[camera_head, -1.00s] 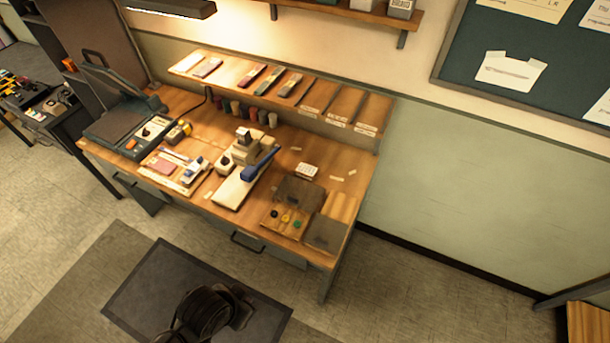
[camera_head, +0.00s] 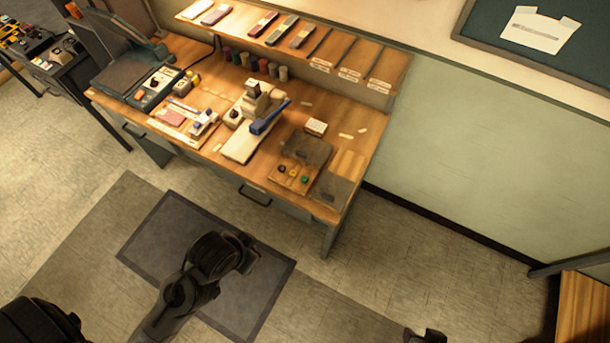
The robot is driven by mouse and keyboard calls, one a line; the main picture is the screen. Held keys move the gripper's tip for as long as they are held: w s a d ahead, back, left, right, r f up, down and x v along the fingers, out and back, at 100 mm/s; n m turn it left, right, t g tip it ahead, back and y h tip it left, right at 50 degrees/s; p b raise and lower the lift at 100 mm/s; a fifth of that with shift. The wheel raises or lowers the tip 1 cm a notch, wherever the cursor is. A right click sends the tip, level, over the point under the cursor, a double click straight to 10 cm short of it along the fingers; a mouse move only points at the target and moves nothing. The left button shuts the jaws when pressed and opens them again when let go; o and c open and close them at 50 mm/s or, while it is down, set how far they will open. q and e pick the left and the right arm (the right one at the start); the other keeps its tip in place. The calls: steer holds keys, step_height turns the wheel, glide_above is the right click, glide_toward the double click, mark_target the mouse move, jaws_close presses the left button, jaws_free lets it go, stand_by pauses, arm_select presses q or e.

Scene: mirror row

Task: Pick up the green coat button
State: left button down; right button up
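The green coat button (camera_head: 304,180) lies on a small wooden board (camera_head: 287,184) at the right front of the workbench. A yellow button (camera_head: 293,174) and a black button (camera_head: 281,169) lie in a row to its left. My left arm comes up from the bottom, and its dark end (camera_head: 247,257) is over the floor mat, in front of the bench and well apart from the button. Its fingers cannot be made out. Only a small dark piece (camera_head: 428,337) of what looks like my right arm's end shows at the bottom edge.
A press with a blue handle (camera_head: 268,118) stands left of the board. A small white box (camera_head: 316,127) sits behind it. A shelf (camera_head: 345,62) with flat samples runs along the back. A grey plate (camera_head: 329,191) lies right of the board.

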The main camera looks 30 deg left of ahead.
stand_by(0.4)
arm_select(q)
steer(key=c, duration=0.8)
jaws_free()
